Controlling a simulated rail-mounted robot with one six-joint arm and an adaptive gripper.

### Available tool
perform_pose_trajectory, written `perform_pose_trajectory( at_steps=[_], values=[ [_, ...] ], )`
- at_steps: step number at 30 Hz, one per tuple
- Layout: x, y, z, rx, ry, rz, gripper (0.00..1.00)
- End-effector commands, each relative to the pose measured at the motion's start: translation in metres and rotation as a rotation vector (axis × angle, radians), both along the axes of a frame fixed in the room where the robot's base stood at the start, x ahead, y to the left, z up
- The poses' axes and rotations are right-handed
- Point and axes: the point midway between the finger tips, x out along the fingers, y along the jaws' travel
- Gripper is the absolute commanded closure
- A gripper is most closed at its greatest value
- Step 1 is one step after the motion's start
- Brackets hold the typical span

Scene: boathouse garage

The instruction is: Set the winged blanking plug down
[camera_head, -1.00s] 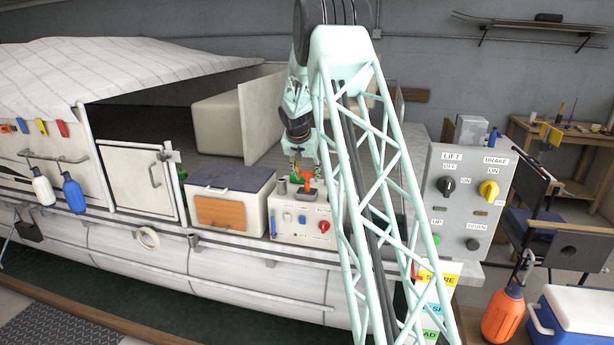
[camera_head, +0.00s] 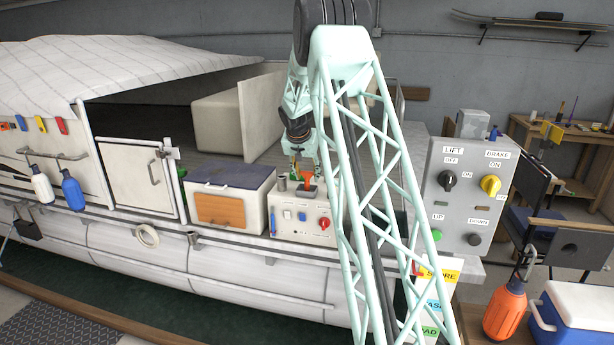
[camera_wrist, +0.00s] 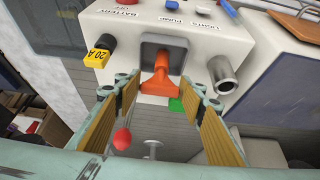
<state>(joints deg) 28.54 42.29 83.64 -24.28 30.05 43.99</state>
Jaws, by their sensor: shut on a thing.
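The winged blanking plug (camera_wrist: 161,84) is orange, with a narrow stem and a flared end. In the wrist view it stands in front of a dark grey square socket (camera_wrist: 163,48) on a white control box (camera_wrist: 205,20); I cannot tell how deep it sits. My gripper (camera_wrist: 163,96) has a finger on each side of the plug and is shut on it, though the contact is not clear in the picture. In the head view my gripper (camera_head: 300,168) is above the box (camera_head: 291,217), and the orange plug (camera_head: 308,182) shows small at its top.
A black part with a yellow 20 A tag (camera_wrist: 97,56) and a metal tube (camera_wrist: 224,79) flank the socket. A white cooler (camera_head: 222,202) stands left of the box. A grey switch panel (camera_head: 466,205) stands to the right.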

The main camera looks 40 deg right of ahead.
Motion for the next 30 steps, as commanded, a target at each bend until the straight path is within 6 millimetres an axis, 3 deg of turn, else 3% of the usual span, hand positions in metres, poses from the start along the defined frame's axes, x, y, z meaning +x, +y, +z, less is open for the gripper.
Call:
perform_pose_trajectory(
  at_steps=[29,30],
  values=[
    [0.0001,0.0001,-0.0054,0.000,0.000,0.000,0.80],
    [0.0000,0.0000,-0.0049,0.000,0.000,0.000,0.60]
  ],
)
